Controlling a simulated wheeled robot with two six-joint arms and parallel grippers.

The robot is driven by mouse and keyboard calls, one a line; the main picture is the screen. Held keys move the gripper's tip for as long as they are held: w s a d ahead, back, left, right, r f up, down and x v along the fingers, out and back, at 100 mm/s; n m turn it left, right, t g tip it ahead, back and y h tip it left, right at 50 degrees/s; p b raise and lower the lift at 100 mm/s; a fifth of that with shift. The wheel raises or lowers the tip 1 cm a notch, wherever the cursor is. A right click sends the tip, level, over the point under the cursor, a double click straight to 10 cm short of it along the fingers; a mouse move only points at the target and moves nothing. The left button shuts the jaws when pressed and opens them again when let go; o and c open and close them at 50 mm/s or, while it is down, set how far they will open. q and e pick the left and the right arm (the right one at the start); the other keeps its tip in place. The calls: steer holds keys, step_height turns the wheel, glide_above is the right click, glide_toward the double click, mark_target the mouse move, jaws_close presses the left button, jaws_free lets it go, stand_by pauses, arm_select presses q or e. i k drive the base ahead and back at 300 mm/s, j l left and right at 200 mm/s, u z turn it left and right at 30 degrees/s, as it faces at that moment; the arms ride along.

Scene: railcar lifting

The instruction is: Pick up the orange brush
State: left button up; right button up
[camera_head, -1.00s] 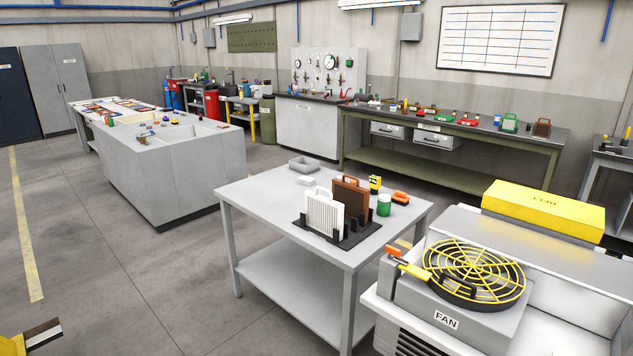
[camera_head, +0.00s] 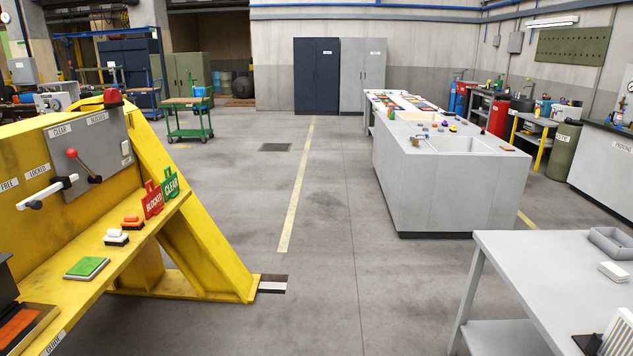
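A small orange block-shaped item with a dark underside, which looks like the orange brush (camera_head: 132,221), lies on the shelf of the yellow machine frame at the left. A similar white brush-like item (camera_head: 116,237) lies just in front of it. Both are small in the picture, so bristles cannot be made out clearly. Neither of my grippers is in view.
On the yellow shelf (camera_head: 185,203) are red BLOCKED (camera_head: 153,199) and green CLEAR (camera_head: 170,184) tags and a green pad (camera_head: 87,268). Levers stick out above. A grey table (camera_head: 530,265) and grey bench (camera_head: 440,190) stand right. The middle floor is clear.

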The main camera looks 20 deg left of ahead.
mark_target(132, 223)
steer(key=i+j+u, duration=0.1)
steer(key=i+u, duration=0.25)
steer(key=i, duration=0.55)
steer(key=i+l+u, duration=0.2)
steer(key=i+u, duration=0.2)
steer(key=i, duration=0.5)
